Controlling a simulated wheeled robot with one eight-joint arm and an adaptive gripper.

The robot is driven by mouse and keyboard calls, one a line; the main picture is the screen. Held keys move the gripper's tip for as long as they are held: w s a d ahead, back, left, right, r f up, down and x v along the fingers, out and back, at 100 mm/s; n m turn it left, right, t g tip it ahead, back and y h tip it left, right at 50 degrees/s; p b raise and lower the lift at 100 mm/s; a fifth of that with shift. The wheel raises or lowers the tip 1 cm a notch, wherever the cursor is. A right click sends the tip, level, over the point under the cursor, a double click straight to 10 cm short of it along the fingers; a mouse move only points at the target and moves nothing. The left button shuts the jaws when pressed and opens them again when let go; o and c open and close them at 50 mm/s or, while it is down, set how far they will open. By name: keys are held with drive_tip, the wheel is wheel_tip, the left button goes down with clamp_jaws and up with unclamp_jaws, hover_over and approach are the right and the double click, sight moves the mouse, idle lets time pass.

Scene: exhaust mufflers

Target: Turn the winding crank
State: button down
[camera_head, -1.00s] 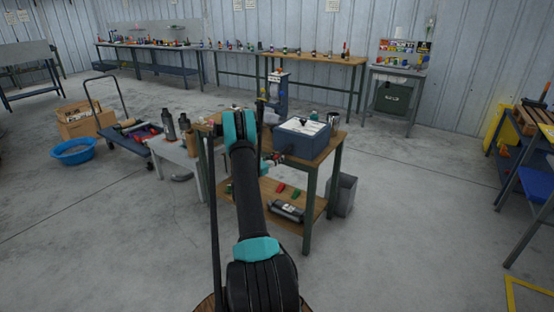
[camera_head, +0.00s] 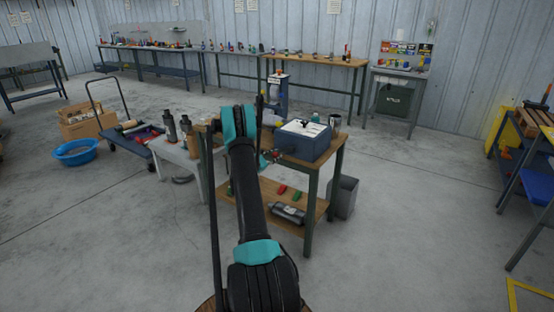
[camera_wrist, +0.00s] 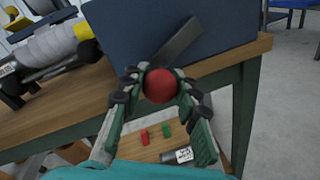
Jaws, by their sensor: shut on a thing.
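The winding crank shows in the wrist view as a flat dark arm (camera_wrist: 178,42) with a red ball knob (camera_wrist: 159,86) at its near end. The arm slants up and right from the knob across the face of a blue-grey box (camera_wrist: 110,30). My gripper (camera_wrist: 160,92) has its two fingers on either side of the red knob and is shut on it. In the head view the box (camera_head: 304,146) sits on a wooden-topped workbench (camera_head: 330,150). My arm hides part of the bench, and the gripper is small and hard to make out there.
A grey cylindrical part (camera_wrist: 50,45) lies on the bench left of the box. The lower shelf holds a red piece (camera_head: 283,189), a green piece (camera_head: 297,196) and a muffler (camera_head: 288,212). A grey bin (camera_head: 345,197) stands right of the bench. The floor at right is open.

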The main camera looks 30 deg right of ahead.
sight(277, 153)
drive_tip(key=r+m, duration=0.1)
drive_tip(key=m, duration=0.1)
drive_tip(key=r+m, duration=0.1)
drive_tip(key=m, duration=0.1)
drive_tip(key=shift+w+a+r+y, duration=0.2)
drive_tip(key=shift+w+r+y, duration=0.1)
drive_tip(key=shift+w+r, duration=0.1)
drive_tip(key=r+m, duration=0.1)
drive_tip(key=m, duration=0.1)
drive_tip(key=r+m+t, duration=0.1)
drive_tip(key=m, duration=0.1)
drive_tip(key=shift+s+d+r+y, duration=0.1)
drive_tip(key=shift+s+r+y, duration=0.15)
drive_tip(key=shift+r+y, duration=0.05)
drive_tip(key=m, duration=0.1)
drive_tip(key=s+r+m, duration=0.1)
drive_tip(key=r+m+t, duration=0.1)
drive_tip(key=shift+s+d+m, duration=0.15)
drive_tip(key=shift+d+m, duration=0.1)
drive_tip(key=shift+m, duration=0.15)
drive_tip(key=shift+s+d+r+m+t+y, duration=0.25)
drive_tip(key=shift+s+r+m, duration=0.15)
drive_tip(key=shift+m, duration=0.4)
drive_tip(key=shift+s+d+r+m+t+y, duration=0.15)
drive_tip(key=shift+s+r+m+t, duration=0.15)
drive_tip(key=shift+m, duration=0.5)
drive_tip(key=shift+s, duration=0.1)
drive_tip(key=c, duration=1.1)
unclamp_jaws()
drive_tip(key=shift+a, duration=0.15)
